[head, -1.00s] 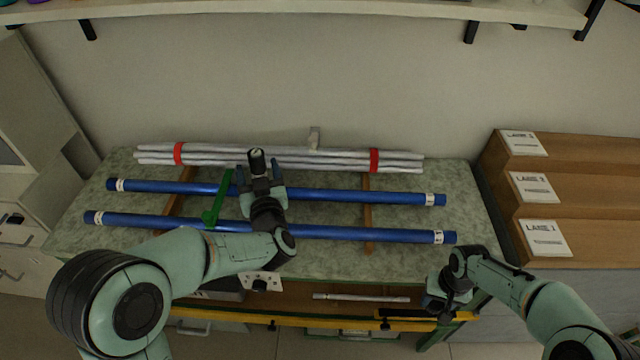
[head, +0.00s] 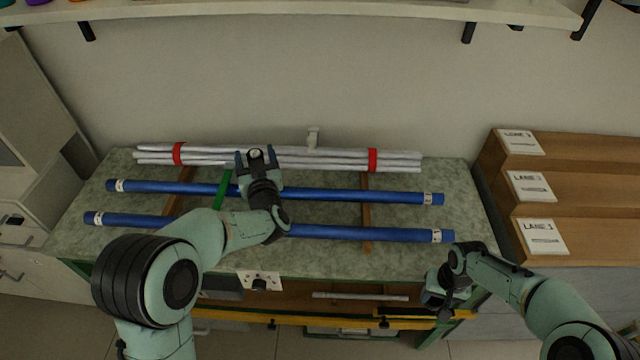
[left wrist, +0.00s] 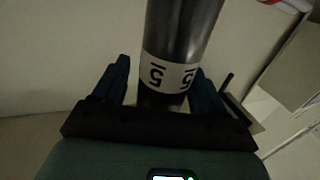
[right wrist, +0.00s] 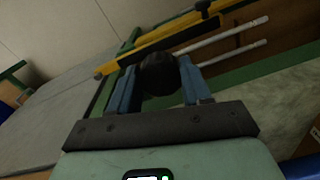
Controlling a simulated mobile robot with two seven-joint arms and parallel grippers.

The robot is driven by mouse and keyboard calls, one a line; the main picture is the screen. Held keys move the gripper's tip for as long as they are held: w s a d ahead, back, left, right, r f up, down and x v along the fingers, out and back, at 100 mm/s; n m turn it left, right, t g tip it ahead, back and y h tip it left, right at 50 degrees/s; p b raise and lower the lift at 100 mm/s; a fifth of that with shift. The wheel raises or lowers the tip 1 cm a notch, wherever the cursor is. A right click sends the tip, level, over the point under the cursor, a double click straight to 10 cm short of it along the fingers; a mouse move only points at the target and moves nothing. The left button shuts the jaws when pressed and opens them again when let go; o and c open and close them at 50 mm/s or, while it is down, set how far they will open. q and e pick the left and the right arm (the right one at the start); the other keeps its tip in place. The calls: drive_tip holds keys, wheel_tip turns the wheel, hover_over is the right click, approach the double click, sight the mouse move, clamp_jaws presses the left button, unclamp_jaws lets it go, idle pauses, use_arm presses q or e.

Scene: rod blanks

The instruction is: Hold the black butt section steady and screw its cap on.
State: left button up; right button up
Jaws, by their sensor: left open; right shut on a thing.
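The black butt section (left wrist: 185,35) is a dark cylinder with a white band printed with digits. In the left wrist view it stands between the spread fingers of my left gripper (left wrist: 162,88), which is open. In the head view my left gripper (head: 256,160) is over the back of the bench, and only a dark end of the butt section (head: 257,155) shows between its fingers. My right gripper (head: 437,296) is low at the bench's front right. In the right wrist view it (right wrist: 158,90) is shut on a round black cap (right wrist: 158,72).
Two blue tubes (head: 350,197) (head: 350,233) lie across wooden supports on the bench. White rods (head: 300,158) with red bands lie behind them. A green strip (head: 223,188) is left of my left gripper. Stepped wooden lanes (head: 590,197) stand at the right.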

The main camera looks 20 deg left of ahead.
use_arm(q)
clamp_jaws()
